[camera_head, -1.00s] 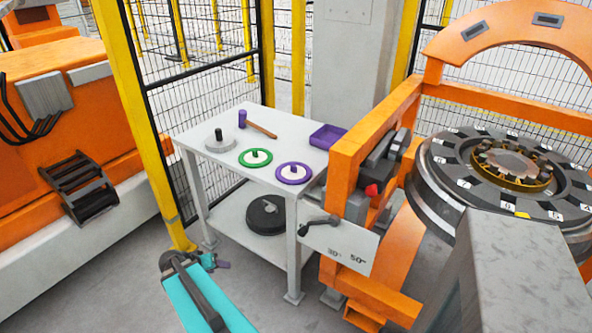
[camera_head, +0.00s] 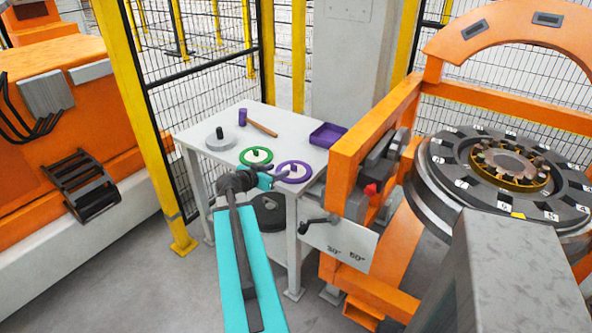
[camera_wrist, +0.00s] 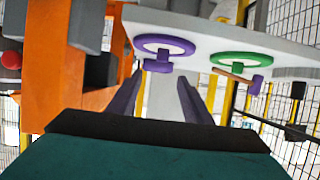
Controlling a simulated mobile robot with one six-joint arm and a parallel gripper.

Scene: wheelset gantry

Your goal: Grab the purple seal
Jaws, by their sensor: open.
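The purple seal (camera_head: 294,170), a purple ring with a pale centre and dark knob, lies flat on the grey table (camera_head: 190,134) near its front right corner. In the wrist view the purple seal (camera_wrist: 163,44) is at upper middle, just beyond my fingers. The green seal (camera_head: 256,156) lies left of it in the head view, and right of it in the wrist view (camera_wrist: 241,59). My gripper (camera_head: 279,177) is at the table's front edge, close to the purple seal. In the wrist view its fingers (camera_wrist: 160,80) are apart, with nothing held between them.
A grey disc with a dark knob (camera_head: 219,139), a purple-headed hammer (camera_head: 259,127) and a purple tray (camera_head: 327,135) are on the table. A dark round part (camera_head: 270,210) lies on the lower shelf. An orange frame (camera_head: 345,165) stands close on the right.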

